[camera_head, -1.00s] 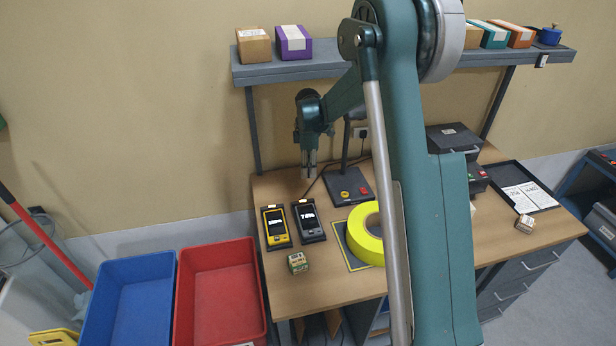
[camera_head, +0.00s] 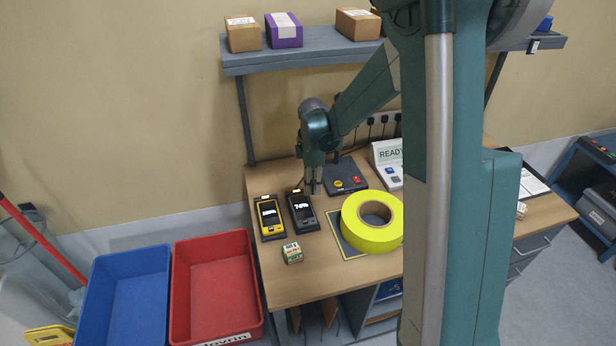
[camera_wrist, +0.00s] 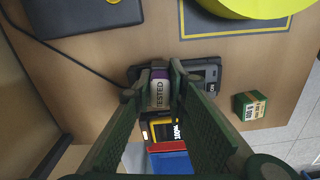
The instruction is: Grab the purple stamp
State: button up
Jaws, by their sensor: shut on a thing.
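The purple stamp (camera_wrist: 160,92) shows in the wrist view as a small block with a pale label reading "TESTED" and a purple edge. It sits between the two green fingers of my gripper (camera_wrist: 158,85), which is shut on it. In the head view my gripper (camera_head: 313,186) points down over the back of the desk, just right of the dark handheld device. I cannot make out the stamp in the head view, nor tell whether it touches the desk.
The dark device (camera_head: 303,212) and yellow device (camera_head: 270,219) lie close by. A green-white box (camera_head: 292,253), yellow tape roll (camera_head: 372,232) and button stand (camera_head: 346,176) are around. The shelf (camera_head: 300,58) overhangs behind. Blue (camera_head: 125,300) and red (camera_head: 215,285) bins stand left.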

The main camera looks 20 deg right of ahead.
jog(key=shift+s, duration=1.85)
